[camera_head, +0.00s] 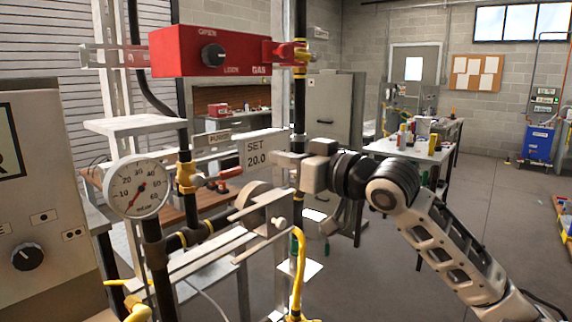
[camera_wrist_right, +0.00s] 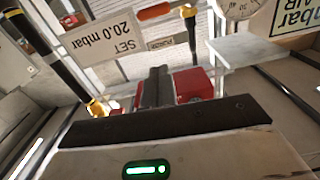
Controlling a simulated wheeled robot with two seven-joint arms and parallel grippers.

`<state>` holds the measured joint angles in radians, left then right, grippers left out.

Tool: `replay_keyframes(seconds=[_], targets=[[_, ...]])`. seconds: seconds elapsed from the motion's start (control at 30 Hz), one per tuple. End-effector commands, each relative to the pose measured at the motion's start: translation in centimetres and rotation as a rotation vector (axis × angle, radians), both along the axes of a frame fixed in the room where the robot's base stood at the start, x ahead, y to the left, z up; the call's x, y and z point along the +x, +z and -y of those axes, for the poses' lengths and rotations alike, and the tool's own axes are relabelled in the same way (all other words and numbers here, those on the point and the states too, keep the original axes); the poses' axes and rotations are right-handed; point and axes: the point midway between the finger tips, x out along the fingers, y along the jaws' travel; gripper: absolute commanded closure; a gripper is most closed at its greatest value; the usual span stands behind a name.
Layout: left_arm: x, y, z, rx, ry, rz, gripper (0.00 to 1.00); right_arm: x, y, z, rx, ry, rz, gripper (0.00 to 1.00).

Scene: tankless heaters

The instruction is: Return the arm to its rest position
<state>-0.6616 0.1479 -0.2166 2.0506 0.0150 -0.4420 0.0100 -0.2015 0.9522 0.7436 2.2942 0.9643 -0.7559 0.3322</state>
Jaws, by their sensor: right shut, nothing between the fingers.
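My right arm reaches in from the lower right in the head view, and its gripper (camera_head: 282,159) is at the "SET 20.0" sign (camera_head: 256,152), close to the vertical pipe. In the right wrist view the two dark fingers (camera_wrist_right: 156,88) are together with nothing between them. The same sign (camera_wrist_right: 118,45) shows upside down beyond the fingers, and whether the gripper touches anything here I cannot tell. My left gripper is not in view.
A red gas box (camera_head: 215,50) with a black knob hangs above the gripper. A round pressure gauge (camera_head: 138,188), yellow-fitted pipes and a metal frame stand to the left. A cluttered workbench (camera_head: 410,150) is behind my arm. Open floor (camera_head: 500,205) lies to the right.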

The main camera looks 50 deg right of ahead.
Motion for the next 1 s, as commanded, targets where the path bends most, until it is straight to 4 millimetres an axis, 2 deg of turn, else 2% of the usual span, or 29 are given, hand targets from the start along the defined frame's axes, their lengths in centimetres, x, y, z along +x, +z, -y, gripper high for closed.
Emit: replay_keyframes(seconds=[0.63, 0.73, 0.77, 0.87, 0.97, 1.0], targets=[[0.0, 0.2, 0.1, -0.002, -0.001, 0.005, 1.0, -0.4, 0.0, 0.0, -0.001, -0.001, 0.0, 1.0], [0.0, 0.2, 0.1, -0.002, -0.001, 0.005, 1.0, -0.2, -0.6, 0.1, 0.001, -0.004, -0.009, 1.0], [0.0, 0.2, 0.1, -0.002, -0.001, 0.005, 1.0, -0.1, -1.2, 0.2, 0.005, -0.007, -0.018, 1.0], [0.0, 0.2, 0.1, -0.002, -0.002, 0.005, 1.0, 0.6, -5.2, 0.5, 0.011, -0.025, -0.072, 1.0], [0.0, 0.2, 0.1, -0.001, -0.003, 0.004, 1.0, 1.2, -11.8, 0.3, 0.013, -0.048, -0.162, 1.0], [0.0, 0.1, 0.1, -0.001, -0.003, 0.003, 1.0, 1.2, -14.8, -0.1, 0.011, -0.055, -0.204, 1.0]])
